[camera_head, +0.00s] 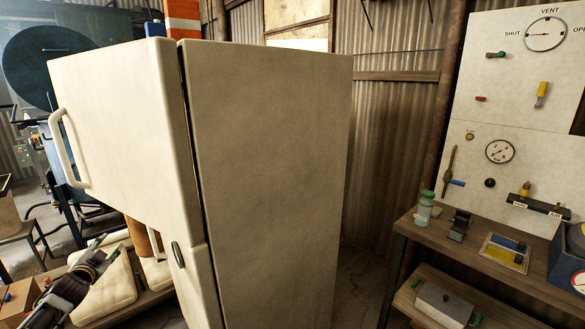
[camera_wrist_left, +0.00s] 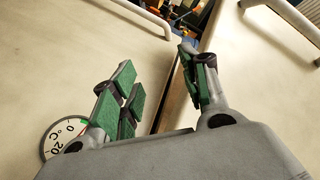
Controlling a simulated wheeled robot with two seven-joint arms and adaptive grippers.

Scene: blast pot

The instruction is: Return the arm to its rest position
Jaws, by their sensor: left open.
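My left gripper (camera_head: 106,247) is at the lower left of the head view, beside the lower front of a large cream cabinet (camera_head: 265,180). It is open and empty. In the left wrist view the green-padded fingers of the left gripper (camera_wrist_left: 158,82) stand apart with nothing between them. My right gripper is not in view.
The cabinet has a white door handle (camera_head: 68,148). In the wrist view, a temperature dial (camera_wrist_left: 62,138) and pale handle bars (camera_wrist_left: 285,18) show close by. At right are a wooden bench (camera_head: 480,265) with a green-capped bottle (camera_head: 424,210), and a gauge panel (camera_head: 505,110).

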